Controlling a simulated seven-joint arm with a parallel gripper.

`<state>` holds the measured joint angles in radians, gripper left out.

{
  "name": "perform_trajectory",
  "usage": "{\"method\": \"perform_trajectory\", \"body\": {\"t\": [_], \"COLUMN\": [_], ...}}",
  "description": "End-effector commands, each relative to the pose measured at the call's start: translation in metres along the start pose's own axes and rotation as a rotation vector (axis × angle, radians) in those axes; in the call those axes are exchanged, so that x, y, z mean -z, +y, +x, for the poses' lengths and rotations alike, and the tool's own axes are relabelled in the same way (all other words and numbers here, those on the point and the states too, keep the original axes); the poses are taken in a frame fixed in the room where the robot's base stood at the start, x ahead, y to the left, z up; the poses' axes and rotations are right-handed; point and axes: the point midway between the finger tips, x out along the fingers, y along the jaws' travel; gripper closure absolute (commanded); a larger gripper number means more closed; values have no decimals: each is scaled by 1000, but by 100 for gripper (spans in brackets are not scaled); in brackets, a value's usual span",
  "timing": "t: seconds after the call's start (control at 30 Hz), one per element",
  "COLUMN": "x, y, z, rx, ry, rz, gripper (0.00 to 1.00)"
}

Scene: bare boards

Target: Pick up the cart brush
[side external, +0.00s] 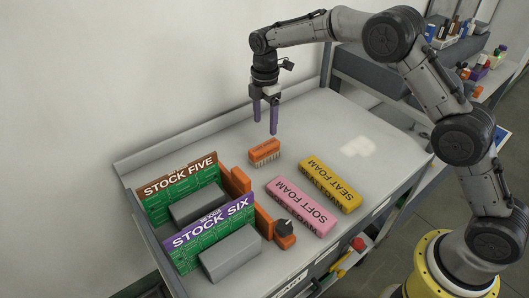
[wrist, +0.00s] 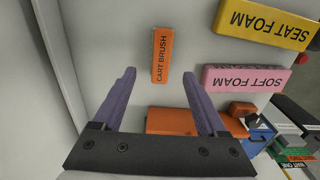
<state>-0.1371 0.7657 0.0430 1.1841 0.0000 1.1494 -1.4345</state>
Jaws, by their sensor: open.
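The cart brush (side external: 264,151) is a small orange block with pale bristles underneath, lying on the grey cart top. In the wrist view the orange brush (wrist: 162,55) shows its label "CART BRUSH" and lies ahead of the fingers, between their lines. My gripper (side external: 265,128) has purple fingers pointing down and is above the cart top, close to the brush in the side view. In the wrist view my gripper (wrist: 158,80) is open with nothing between its fingers.
Pink "SOFT FOAM" (side external: 301,206) and yellow "SEAT FOAM" (side external: 330,184) blocks lie right of the brush. "STOCK FIVE" (side external: 178,188) and "STOCK SIX" (side external: 210,232) boards stand at the left with grey blocks and orange pieces. A raised rim (side external: 220,128) runs along the wall side.

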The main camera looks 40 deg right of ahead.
Motion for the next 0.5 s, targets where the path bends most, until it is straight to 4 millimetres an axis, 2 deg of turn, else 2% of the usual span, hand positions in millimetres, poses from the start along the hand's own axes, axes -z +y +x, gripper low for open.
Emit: {"method": "perform_trajectory", "body": {"t": [0.03, 0.13, 0.37, 0.5], "x": [0, 0, 0, 2], "y": [-1, -1, -1, -3], "z": [11, 27, 43, 59], "rx": [4, 4, 0, 5], "ry": [-1, -1, 0, -1], "rz": [0, 1, 1, 0], "gripper": [25, 25, 25, 25]}}
